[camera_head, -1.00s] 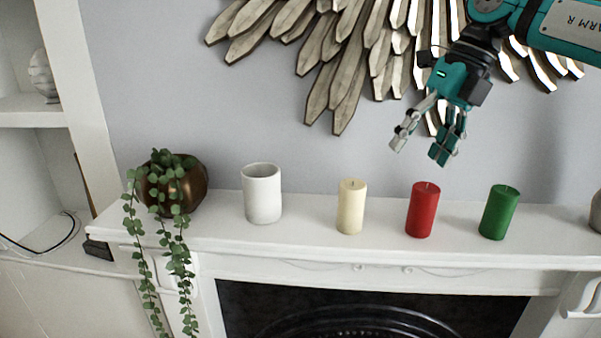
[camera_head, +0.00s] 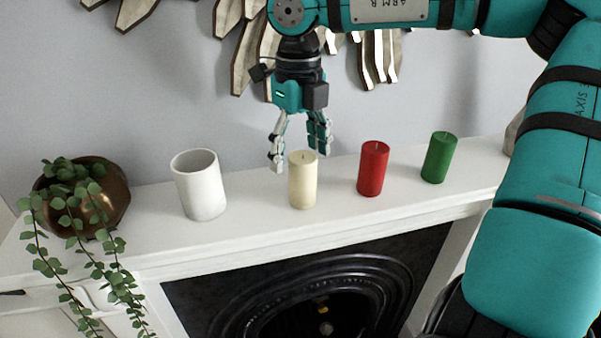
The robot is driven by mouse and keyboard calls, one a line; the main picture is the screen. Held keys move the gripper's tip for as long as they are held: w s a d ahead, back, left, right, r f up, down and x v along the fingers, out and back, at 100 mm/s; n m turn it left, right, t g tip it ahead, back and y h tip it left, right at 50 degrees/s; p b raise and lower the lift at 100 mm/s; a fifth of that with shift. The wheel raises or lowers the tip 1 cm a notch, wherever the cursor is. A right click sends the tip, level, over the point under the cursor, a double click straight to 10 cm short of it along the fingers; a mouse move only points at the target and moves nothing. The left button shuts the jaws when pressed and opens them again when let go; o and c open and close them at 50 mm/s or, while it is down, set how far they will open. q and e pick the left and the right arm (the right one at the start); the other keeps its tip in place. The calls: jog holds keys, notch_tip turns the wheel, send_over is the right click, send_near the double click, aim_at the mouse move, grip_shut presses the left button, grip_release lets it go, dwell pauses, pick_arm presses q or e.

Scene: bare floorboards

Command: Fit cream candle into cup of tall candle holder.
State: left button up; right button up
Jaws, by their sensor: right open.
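The cream candle (camera_head: 302,182) stands upright on the white mantel shelf. A tall white cylinder with an open top, which looks like the candle holder (camera_head: 200,188), stands to its left, and a gap separates the two. My right gripper (camera_head: 301,158) is open and points down, with its fingertips around the level of the cream candle's top. I cannot tell whether the fingers touch the candle or are behind it. The inside bottom of the holder is hidden. My left gripper is not in view.
A red candle (camera_head: 373,169) and a green candle (camera_head: 439,158) stand to the right on the mantel (camera_head: 262,218). A copper pot (camera_head: 112,192) with a trailing plant stands at the left. A sunburst wall ornament (camera_head: 240,62) hangs behind. The fireplace opening (camera_head: 320,300) is below.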

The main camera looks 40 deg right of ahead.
aim_at(302, 178)
jog(key=shift+s+f+p, duration=0.3)
jog(key=shift+f+p, duration=0.3)
jog(key=shift+f, duration=0.15)
jog(key=f+p, duration=0.1)
jog(key=f, duration=0.2)
jog(key=shift+d+f+p, duration=0.2)
jog(key=shift+f+p, duration=0.15)
jog(key=shift+p, duration=0.05)
jog(key=shift+w+f, duration=0.1)
jog(key=shift+f, duration=0.35)
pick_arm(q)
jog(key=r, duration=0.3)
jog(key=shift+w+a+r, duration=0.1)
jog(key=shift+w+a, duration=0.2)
pick_arm(e)
jog(key=shift+c, duration=0.2)
jog(key=shift+r, duration=0.1)
jog(key=c, duration=0.9)
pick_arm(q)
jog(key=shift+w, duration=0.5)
pick_arm(e)
jog(key=c, duration=0.4)
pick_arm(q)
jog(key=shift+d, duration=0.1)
pick_arm(e)
jog(key=shift+c, duration=0.2)
